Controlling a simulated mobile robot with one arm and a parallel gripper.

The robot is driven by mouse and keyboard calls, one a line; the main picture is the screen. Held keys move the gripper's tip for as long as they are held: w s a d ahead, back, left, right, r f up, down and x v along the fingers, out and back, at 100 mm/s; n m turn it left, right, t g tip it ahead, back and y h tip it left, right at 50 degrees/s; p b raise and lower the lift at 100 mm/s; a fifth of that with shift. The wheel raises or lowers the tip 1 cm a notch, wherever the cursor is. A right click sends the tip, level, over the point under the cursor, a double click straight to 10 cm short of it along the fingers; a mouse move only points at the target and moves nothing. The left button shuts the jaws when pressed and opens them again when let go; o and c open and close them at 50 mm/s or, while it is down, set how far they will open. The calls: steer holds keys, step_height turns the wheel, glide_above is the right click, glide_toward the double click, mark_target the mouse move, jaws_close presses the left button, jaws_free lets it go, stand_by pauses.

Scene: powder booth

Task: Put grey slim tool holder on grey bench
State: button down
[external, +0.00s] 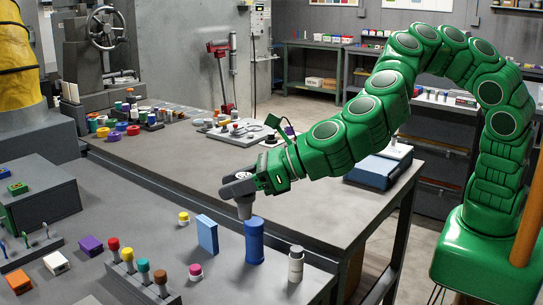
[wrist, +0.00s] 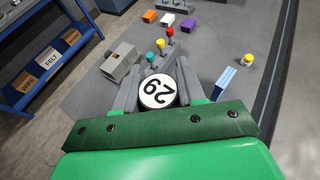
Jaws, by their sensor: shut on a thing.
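My gripper (external: 240,187) is shut on the grey slim tool holder (external: 244,209), which tapers downward below the jaws. In the wrist view my gripper (wrist: 158,90) has its jaws on both sides of the holder's round white top (wrist: 158,91), marked with black digits. The holder hangs above the grey bench (external: 225,272) in front. Its lower end shows right by the top of a blue cylinder (external: 254,242); I cannot tell whether they touch. The bench top (wrist: 205,115) also shows in the wrist view.
A blue block (external: 207,234), a yellow-topped piece (external: 183,218) and a white bottle (external: 296,263) stand near the held holder. A rack (external: 150,288) of coloured-top tools is at the front left. Another grey bench (external: 180,160) behind has a wide clear middle.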

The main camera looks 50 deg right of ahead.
steer(key=w+d+m+t+h, duration=0.2)
steer(key=w+d+m+h, duration=0.3)
steer(key=d, duration=0.7)
steer(key=m+g+h, duration=0.3)
steer(key=m+h, duration=0.8)
steer(key=h, duration=0.2)
glide_above(335, 189)
steer(key=shift+a+f, duration=0.1)
steer(key=shift+f, duration=6.45)
steer(key=shift+f, duration=0.1)
steer(key=c, duration=0.7)
jaws_free()
steer(key=shift+o, duration=0.2)
steer(key=v, duration=1.2)
steer(key=shift+r+g+y, duration=0.3)
steer(key=shift+r, duration=0.1)
